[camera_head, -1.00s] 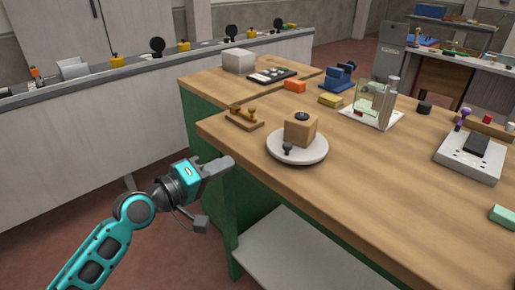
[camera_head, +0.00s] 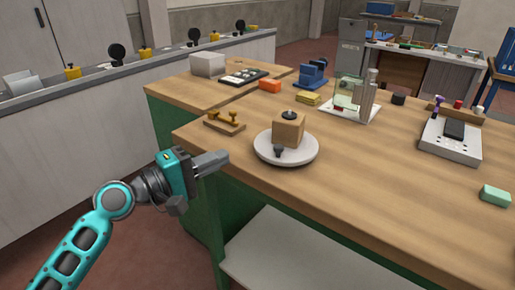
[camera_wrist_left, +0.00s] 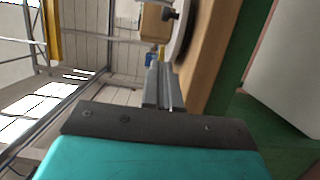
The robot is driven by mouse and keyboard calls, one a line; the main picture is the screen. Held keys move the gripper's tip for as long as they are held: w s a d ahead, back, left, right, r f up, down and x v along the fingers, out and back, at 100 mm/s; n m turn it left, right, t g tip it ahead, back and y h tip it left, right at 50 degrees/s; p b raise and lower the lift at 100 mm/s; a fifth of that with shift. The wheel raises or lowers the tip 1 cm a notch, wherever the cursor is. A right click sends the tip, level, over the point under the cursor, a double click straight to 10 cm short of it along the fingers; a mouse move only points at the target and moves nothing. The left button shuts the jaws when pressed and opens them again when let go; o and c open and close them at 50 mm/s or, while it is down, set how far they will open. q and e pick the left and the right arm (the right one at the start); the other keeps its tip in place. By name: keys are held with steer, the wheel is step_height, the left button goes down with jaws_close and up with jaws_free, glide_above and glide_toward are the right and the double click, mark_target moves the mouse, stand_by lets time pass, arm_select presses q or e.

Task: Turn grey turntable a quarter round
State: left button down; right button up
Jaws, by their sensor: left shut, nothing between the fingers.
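The grey turntable (camera_head: 265,152) is a pale round disc near the front left edge of the wooden bench. A wooden block (camera_head: 289,130) with a black round top stands on it. My right gripper is not in view.
A wooden piece with brass-coloured knobs (camera_head: 224,123) lies left of the turntable. Behind are an orange block (camera_head: 270,86), a yellow block (camera_head: 307,98) and a clear-walled stand (camera_head: 350,108). A white device (camera_head: 450,140) stands right.

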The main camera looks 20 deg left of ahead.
arm_select(q)
steer(key=w+d, duration=0.2)
steer(key=d, duration=0.1)
steer(key=w+d+p, duration=0.1)
steer(key=w+d, duration=0.2)
steer(key=shift+w+d+r, duration=0.1)
steer(key=shift+d, duration=0.1)
steer(key=shift+w+d, duration=0.1)
steer(key=shift+d, duration=0.3)
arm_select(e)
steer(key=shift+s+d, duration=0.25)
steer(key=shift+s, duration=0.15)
arm_select(q)
steer(key=shift+p, duration=0.4)
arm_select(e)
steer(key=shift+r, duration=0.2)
